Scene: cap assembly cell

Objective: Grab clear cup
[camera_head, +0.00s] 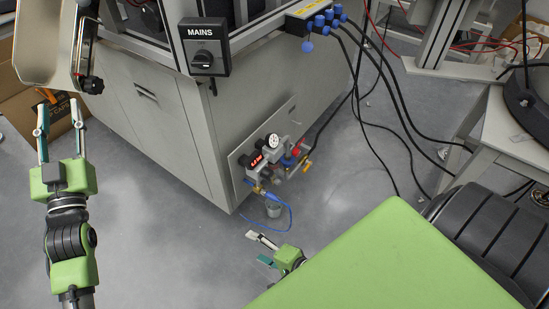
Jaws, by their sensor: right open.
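I cannot make out a clear cup for certain in the head view. A small greyish cylinder (273,210) shows below the gauge and valve unit on the cabinet's side; I cannot tell if it is a cup or part of that unit. My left gripper (58,122) is at the left, pointing up the picture, with its two fingers apart and nothing between them. My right gripper (257,248) is at the lower middle, open and empty, apart from the cylinder and below it in the picture. My green arm link hides much of the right arm.
A grey cabinet (165,125) with a MAINS switch (204,47) fills the middle. The gauge and valve unit (272,158) sticks out from its side, with a blue hose (290,215) hanging down. Black cables (385,100) hang at the right. A cardboard box (20,100) stands far left.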

